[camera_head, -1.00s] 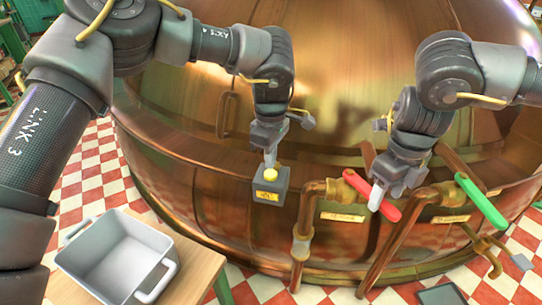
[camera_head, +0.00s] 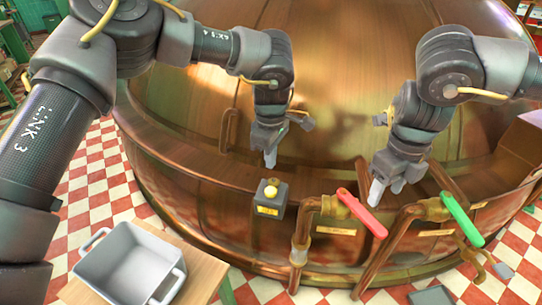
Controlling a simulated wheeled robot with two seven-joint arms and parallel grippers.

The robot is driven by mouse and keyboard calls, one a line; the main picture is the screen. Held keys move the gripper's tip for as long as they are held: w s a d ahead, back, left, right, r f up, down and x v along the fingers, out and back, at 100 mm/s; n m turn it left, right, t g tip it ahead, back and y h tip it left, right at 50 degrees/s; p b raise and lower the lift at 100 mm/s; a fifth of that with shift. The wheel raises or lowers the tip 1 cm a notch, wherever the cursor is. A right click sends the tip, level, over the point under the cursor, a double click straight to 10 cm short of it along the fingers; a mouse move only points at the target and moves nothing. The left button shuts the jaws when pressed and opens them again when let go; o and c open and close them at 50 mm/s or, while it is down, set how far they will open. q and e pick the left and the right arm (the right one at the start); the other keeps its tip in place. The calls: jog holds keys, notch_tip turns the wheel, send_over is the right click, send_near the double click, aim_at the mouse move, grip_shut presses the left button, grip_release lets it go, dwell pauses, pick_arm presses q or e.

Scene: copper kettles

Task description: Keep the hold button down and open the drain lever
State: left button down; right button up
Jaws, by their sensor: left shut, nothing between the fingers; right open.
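A dark box with a round yellow button (camera_head: 270,191) and a yellow label is mounted at the front of the copper kettle. My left gripper (camera_head: 270,162) is shut and empty above the button, with a visible gap between its tips and the button. A red lever (camera_head: 362,213) slants down to the right from a brass valve on a copper pipe. A green lever (camera_head: 462,220) sits on a similar valve to its right. I cannot read which is the drain lever. My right gripper (camera_head: 387,190) is open and empty by the red lever, on the side towards the green one.
The large copper kettle (camera_head: 330,75) fills the middle behind the levers. A grey bin (camera_head: 132,268) stands on a wooden table at the lower left. A dark tray (camera_head: 437,296) lies on the red and white floor at the lower right.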

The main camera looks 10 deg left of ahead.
notch_tip(320, 180, up, 7)
jog(key=p, duration=0.6)
jog(key=shift+r+p, duration=0.2)
jog(key=shift+p, duration=0.15)
notch_tip(320, 180, up, 10)
jog(key=p, duration=1)
